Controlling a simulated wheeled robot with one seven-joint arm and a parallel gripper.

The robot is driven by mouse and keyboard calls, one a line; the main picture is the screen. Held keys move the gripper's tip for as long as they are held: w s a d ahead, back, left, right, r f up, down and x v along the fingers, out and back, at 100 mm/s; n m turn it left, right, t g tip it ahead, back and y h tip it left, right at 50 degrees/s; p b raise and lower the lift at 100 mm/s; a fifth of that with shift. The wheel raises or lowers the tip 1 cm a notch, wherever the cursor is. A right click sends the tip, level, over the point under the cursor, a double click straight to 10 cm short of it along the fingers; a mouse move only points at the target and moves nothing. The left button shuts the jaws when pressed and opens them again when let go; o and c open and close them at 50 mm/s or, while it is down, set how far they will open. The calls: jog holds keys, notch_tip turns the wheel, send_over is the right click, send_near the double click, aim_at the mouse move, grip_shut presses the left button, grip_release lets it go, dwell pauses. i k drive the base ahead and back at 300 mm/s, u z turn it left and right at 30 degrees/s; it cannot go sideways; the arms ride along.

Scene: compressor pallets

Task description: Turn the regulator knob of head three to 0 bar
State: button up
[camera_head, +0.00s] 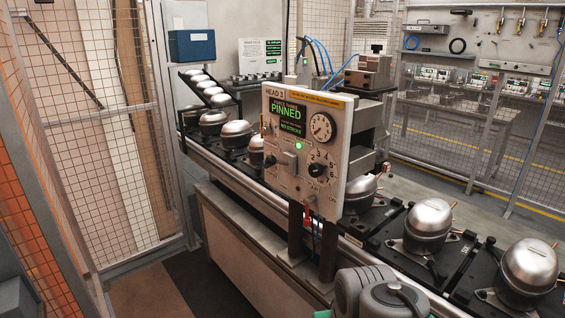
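The head three panel (330,196) is a pale upright box labelled HEAD 3, standing in the middle of the view. Its black regulator knob (317,170) sits on the right of its face, with numbers printed around it. The knob's exact setting is too small to read. A green-lettered display (287,113) reads PINNED and NO STROKE. A grey square switch (290,160) is left of the knob, with a lit green lamp (298,146) above it. My gripper is not in view; only grey parts of my arm show at the bottom.
A conveyor (245,180) runs behind the panel, carrying compressors (428,220) on black pallets. Two dark posts (329,250) stand below the panel. Mesh fencing (80,120) closes off the left. The floor at the lower left (160,295) is clear.

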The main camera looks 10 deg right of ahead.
aim_at(315, 170)
jog(key=k, duration=0.45)
jog(key=u, duration=0.35)
jog(key=i, duration=0.55)
jog(key=u, duration=1)
jog(key=i, duration=0.7)
jog(key=u, duration=0.55)
